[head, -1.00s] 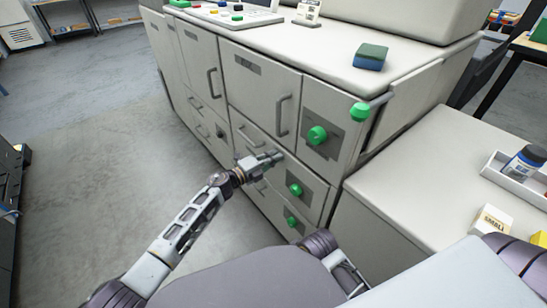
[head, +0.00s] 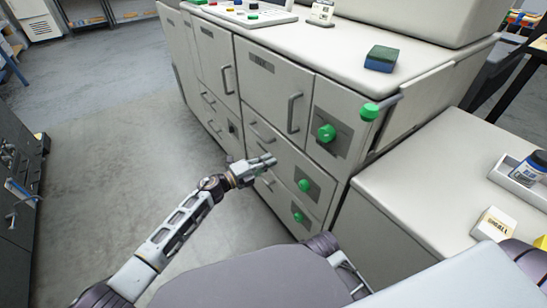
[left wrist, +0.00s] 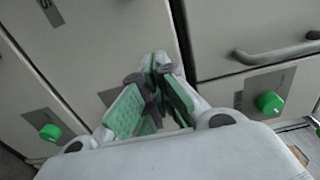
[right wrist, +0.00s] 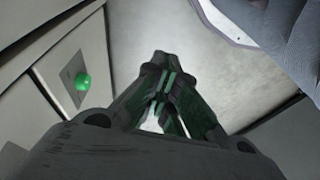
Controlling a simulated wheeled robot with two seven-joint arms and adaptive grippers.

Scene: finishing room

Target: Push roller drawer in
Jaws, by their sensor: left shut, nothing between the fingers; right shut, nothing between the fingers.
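The white cabinet (head: 270,90) has several drawers and doors with grey handles. The lower drawer front (head: 285,168) beside my left gripper looks flush with its neighbours; no label readable here marks it as the roller drawer. My left gripper (head: 268,162) is shut and empty in front of the lower drawers, covering part of them and a handle. In the left wrist view its fingers (left wrist: 155,85) are together before the pale panels; contact cannot be told. My right gripper (right wrist: 160,95) is shut and empty, with a panel bearing a green knob (right wrist: 82,81) to its left.
A sponge (head: 381,58) lies on top. A lower white counter (head: 430,180) stands at right. Open floor (head: 110,150) lies left.

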